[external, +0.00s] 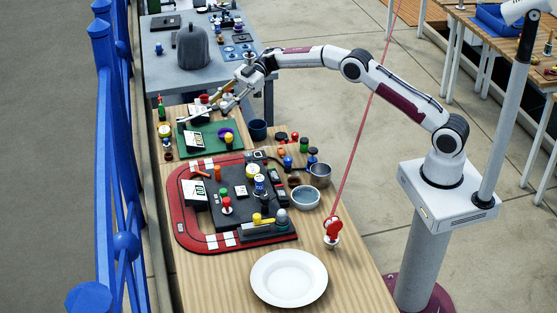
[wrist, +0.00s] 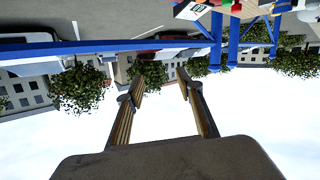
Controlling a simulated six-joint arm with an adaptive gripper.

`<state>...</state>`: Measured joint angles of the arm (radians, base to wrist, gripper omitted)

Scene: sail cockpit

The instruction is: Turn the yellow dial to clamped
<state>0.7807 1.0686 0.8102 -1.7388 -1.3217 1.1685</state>
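My gripper (external: 203,108) is at the far left end of the table, above the green board (external: 203,148), pointing left toward the blue railing. In the wrist view its two fingers (wrist: 160,80) are spread, with nothing between them. I cannot tell for sure which part is the yellow dial. A yellow knob (external: 257,218) sits on a grey block at the front of the red-edged board. A yellow-rimmed round part (external: 252,170) stands near that board's back. A purple-topped part with yellow (external: 228,137) is on the green board. Clamped markings are too small to read.
A blue railing (external: 103,150) runs along the left. The red-edged board (external: 180,215) carries several knobs and boxes. A white plate (external: 289,278), bowls (external: 305,197) and a red hanging handle (external: 333,230) are nearby. The wrist view shows street, trees and sky.

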